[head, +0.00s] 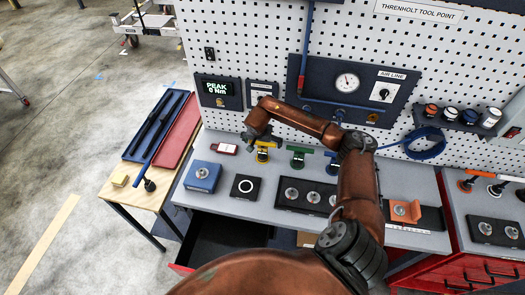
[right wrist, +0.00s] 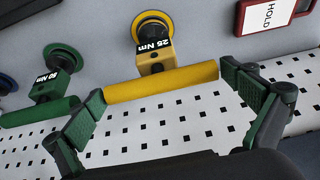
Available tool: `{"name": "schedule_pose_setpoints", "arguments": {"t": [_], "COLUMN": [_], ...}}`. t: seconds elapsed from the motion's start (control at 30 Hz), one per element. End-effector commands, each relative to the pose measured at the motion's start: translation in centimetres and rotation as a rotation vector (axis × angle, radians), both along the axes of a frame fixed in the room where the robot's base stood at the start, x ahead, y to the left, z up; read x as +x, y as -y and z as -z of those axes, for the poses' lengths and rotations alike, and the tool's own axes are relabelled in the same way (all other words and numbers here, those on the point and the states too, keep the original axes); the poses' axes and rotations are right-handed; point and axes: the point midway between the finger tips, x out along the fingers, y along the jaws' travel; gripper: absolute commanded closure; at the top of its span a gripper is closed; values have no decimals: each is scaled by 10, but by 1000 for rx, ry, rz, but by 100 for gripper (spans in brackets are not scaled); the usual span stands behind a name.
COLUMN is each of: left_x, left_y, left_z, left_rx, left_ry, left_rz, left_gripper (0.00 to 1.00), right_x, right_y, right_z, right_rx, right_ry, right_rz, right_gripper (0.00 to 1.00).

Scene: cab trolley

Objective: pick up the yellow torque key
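The yellow torque key (head: 263,152) stands upright on the grey bench top, at the left of a row of similar keys. In the right wrist view its T-shaped yellow handle (right wrist: 165,81) and its "25 Nm" label show clearly. My right gripper (head: 255,141) is at the key in the head view. In the right wrist view its green-padded fingers (right wrist: 163,88) are wide apart, near the two ends of the yellow handle; I cannot tell whether they touch it. My left gripper is not in view.
A red-framed HOLD card (head: 223,148) lies to the left. The pegboard (head: 250,45) rises behind. A blue box (head: 203,177) sits front left.

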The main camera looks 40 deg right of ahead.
Motion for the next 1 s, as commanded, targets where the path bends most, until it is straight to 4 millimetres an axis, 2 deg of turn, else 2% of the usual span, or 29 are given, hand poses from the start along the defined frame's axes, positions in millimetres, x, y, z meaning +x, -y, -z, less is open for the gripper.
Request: {"name": "schedule_pose_setpoints", "arguments": {"t": [0.07, 0.9, 1.0], "left_x": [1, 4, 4], "left_y": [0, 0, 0], "left_z": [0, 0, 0], "left_rx": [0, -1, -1], "left_ry": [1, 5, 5], "left_rz": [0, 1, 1], "left_gripper": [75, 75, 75], "right_x": [0, -1, 0], "right_y": [0, 0, 0], "right_z": [0, 0, -1], "right_rx": [0, 0, 0], "right_ry": [0, 0, 2], "right_rz": [0, 1, 1], "right_gripper": [8, 65, 66]}}
